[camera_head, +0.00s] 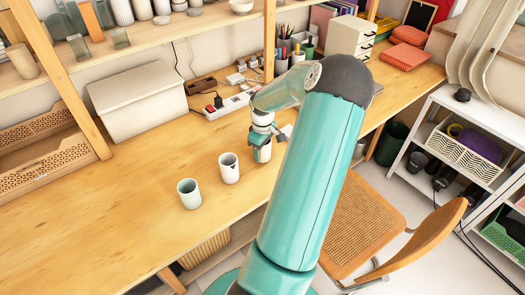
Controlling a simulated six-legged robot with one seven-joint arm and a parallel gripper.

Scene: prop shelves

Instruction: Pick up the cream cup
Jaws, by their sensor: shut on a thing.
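A cream-white cup (229,170) stands upright on the wooden desk, left of my gripper and apart from it. A pale mint cup (189,196) stands upright to its left and nearer.
A power strip (228,105) lies behind the cups, with a large beige box (138,101) to its left. Pen holders (300,45) stand farther back. A chair (365,222) is at the desk's front right. The desk's left front is clear.

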